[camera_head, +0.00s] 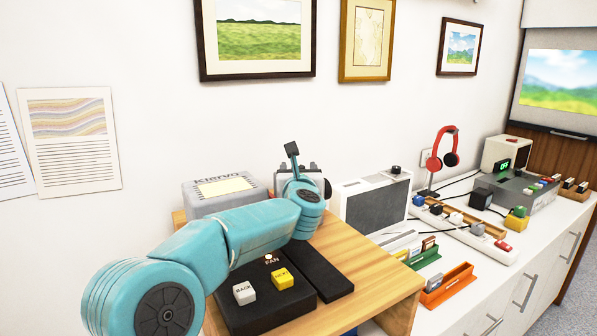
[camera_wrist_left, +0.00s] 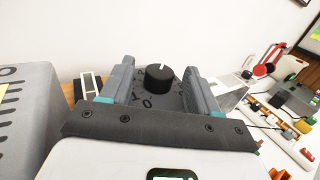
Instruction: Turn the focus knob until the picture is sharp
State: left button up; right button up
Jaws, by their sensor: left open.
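The projected picture (camera_head: 558,80) on the screen at the far right is a blurred landscape with soft edges. A black round knob (camera_wrist_left: 159,78) with a white pointer line stands on a dark dial plate with number marks in the left wrist view. The pointer faces away from the wrist camera. My left gripper (camera_wrist_left: 161,72) is open, with one grey finger on each side of the knob and visible gaps between. My right gripper is not in view.
A grey box (camera_head: 222,188) and a black panel with BACK (camera_head: 244,293) and NEXT (camera_head: 282,278) buttons sit on the wooden stand (camera_head: 380,268). A white device (camera_head: 375,205), red headphones (camera_head: 441,148), power strips and small trays crowd the white cabinet to the right.

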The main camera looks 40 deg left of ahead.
pick_arm(q)
jog(key=shift+s+d, duration=0.25)
jog(key=shift+d, duration=0.05)
jog(key=b+v, duration=0.2)
jog(key=v, duration=1.3)
jog(key=shift+s+b, duration=0.25)
jog(key=shift+b, duration=0.05)
jog(key=shift+d, duration=0.15)
